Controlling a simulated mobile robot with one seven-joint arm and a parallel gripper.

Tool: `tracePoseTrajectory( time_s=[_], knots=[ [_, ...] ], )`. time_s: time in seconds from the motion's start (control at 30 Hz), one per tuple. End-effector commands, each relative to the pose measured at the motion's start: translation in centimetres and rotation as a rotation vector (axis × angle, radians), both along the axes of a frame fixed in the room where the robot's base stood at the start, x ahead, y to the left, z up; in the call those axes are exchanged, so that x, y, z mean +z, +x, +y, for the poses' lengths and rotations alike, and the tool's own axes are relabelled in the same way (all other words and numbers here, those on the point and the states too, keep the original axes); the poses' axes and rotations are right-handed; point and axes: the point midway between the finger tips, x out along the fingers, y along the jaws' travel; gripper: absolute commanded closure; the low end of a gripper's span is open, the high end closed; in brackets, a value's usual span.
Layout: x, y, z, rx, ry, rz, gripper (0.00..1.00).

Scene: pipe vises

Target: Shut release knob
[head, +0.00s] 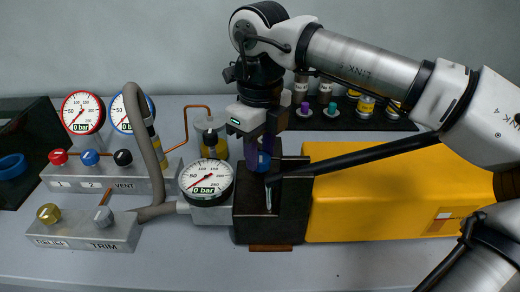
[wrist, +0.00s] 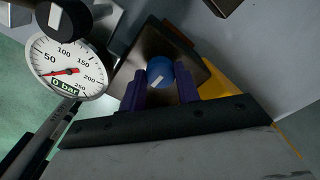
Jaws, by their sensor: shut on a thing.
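The release knob appears to be the brass-coloured round knob (head: 48,213) at the left end of the low grey block (head: 122,231) in the head view. The label below it is hard to read. A silver knob (head: 103,216) sits beside it above the word TRIM. My gripper (head: 264,158) is well to the right, pointing down over the dark vise (head: 252,215). Its purple fingers are shut on a blue round-topped piece (wrist: 160,72) with a white mark, seen between them in the wrist view. The lower part of this piece is hidden.
A white gauge (head: 207,182) reading 0 bar stands just left of the vise. A grey hose (head: 150,150) rises behind the low block. Red, blue and black knobs top the rear block (head: 110,180). A yellow box (head: 370,205) stands right. The front bench is clear.

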Motion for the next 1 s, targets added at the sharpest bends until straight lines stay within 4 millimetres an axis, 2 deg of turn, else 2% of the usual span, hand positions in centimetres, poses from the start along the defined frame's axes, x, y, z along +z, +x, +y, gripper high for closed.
tracePoseTrajectory(
  time_s=[0.3,0.33,0.47,0.8,0.87,1.0],
  knots=[
    [0.1,0.0,0.0,-0.004,0.000,0.000,0.91],
    [0.1,0.0,-0.1,-0.003,0.000,0.000,0.64],
    [0.0,0.0,0.0,-0.002,0.000,0.000,0.47],
    [0.3,0.0,0.0,-0.001,0.000,0.000,0.46],
    [0.8,0.0,0.0,-0.002,0.001,-0.001,0.46],
    [3.0,0.0,0.0,-0.001,0.001,-0.002,0.46]
  ],
)
